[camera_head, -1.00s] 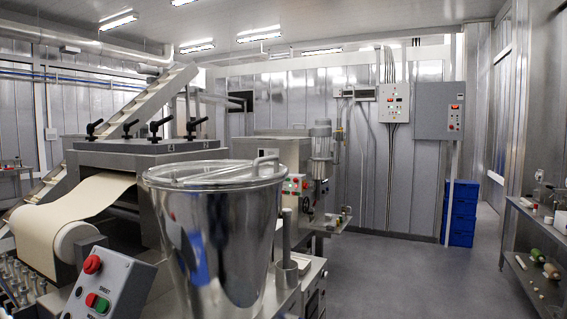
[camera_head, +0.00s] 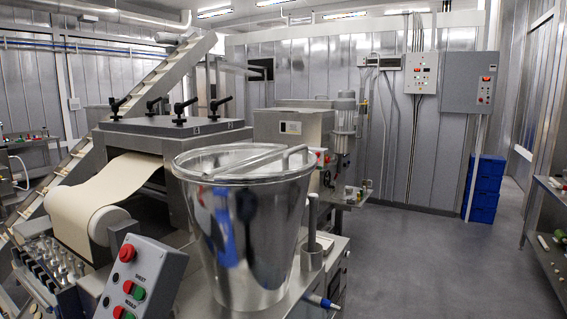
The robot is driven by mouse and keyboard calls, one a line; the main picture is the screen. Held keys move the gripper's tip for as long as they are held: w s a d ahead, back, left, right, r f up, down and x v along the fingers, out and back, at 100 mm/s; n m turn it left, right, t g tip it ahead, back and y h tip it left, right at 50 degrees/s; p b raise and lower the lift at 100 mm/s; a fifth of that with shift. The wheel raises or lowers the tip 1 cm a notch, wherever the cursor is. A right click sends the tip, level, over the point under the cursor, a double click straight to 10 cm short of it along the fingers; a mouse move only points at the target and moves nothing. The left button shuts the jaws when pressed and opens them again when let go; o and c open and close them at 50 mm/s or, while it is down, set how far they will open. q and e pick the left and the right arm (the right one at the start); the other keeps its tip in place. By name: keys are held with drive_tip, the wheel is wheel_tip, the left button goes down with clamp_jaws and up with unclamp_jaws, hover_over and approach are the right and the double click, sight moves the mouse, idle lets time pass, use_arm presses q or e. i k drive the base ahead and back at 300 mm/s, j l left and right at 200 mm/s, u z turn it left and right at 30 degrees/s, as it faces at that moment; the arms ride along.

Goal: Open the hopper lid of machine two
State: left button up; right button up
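A shiny steel hopper (camera_head: 248,245), shaped like a tapered bucket, stands in the front middle of the view. Its round lid (camera_head: 215,160) lies flat over the rim and looks shut. A bar-like handle (camera_head: 262,163) runs across the lid top. I cannot read a machine number on it. Neither of my grippers is in view.
A control box (camera_head: 140,282) with red and green buttons stands left of the hopper. A dough sheet (camera_head: 110,190) runs over a roller behind it. Another machine (camera_head: 290,133) stands behind the hopper. Blue crates (camera_head: 483,190) stand by the back wall. The floor (camera_head: 420,260) on the right is clear.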

sight(296, 161)
drive_tip(key=u, duration=0.45)
drive_tip(key=i+l+u, duration=0.1)
drive_tip(key=l+u, duration=0.3)
drive_tip(key=i+l+u, duration=0.1)
drive_tip(key=u, duration=0.25)
drive_tip(key=l+u, duration=0.5)
drive_tip(key=l, duration=0.45)
drive_tip(key=l+u, duration=0.1)
drive_tip(key=l, duration=0.5)
drive_tip(key=k+l+u, duration=0.1)
drive_tip(key=l, duration=0.45)
drive_tip(key=k+l+u, duration=0.1)
drive_tip(key=l, duration=0.45)
drive_tip(key=i+j, duration=0.15)
drive_tip(key=i, duration=0.1)
